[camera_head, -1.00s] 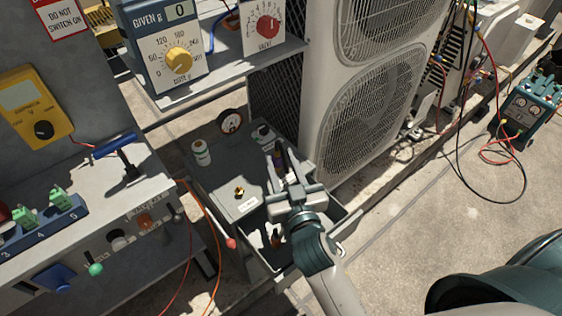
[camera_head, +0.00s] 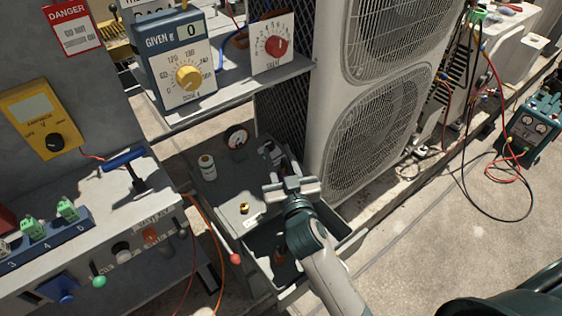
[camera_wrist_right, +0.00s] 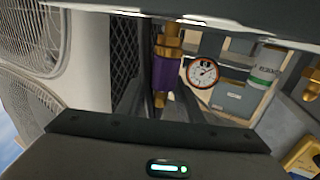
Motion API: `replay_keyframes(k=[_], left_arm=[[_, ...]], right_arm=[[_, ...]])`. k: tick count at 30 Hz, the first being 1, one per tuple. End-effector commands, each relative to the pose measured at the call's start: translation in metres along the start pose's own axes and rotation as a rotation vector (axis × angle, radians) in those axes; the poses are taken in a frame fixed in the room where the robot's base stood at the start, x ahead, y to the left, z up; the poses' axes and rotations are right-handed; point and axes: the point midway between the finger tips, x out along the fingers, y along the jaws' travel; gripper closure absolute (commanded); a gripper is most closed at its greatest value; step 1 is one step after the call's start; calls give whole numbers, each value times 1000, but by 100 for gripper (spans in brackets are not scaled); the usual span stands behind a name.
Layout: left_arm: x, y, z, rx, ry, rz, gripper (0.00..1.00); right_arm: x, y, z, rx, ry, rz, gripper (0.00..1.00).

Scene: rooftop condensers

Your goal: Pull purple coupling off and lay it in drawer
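The purple coupling (camera_wrist_right: 165,72) sits upright on a brass fitting in the right wrist view, with brass above and below it. My right gripper (camera_head: 277,158) reaches to the back of the grey cabinet in the head view, where its own fingers and wrist largely hide the coupling. In the wrist view the dark fingers stand on either side of the coupling, but I cannot tell whether they press on it. The open drawer (camera_head: 352,241) lies below my right forearm, which hides part of it. A small orange-and-dark item shows inside. My left gripper is not in view.
A brass fitting (camera_head: 244,208), a white bottle (camera_head: 208,167) and a round gauge (camera_head: 236,137) stand on the cabinet top. The condenser (camera_head: 372,135) rises close on the right. A bench with a blue T-handle (camera_head: 123,160) and an orange cable border the left.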

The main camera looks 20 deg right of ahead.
Motion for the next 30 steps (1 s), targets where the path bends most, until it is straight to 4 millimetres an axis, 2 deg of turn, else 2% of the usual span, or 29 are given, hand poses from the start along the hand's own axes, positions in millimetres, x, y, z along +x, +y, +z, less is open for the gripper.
replay_keyframes(k=[8, 12, 15, 16, 17, 30], left_arm=[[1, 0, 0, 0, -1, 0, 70], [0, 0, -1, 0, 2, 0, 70], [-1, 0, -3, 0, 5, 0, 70], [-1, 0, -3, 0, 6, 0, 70], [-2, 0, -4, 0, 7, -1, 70], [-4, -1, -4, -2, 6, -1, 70]], right_arm=[[1, 0, 0, 0, 0, 0, 67], [1, 0, 0, 0, 0, 0, 100], [1, 0, 0, 0, 0, 0, 100], [1, 0, 0, 0, 0, 0, 96], [1, 0, 0, 0, 0, 0, 100], [1, 0, -3, 1, 1, 0, 100]])
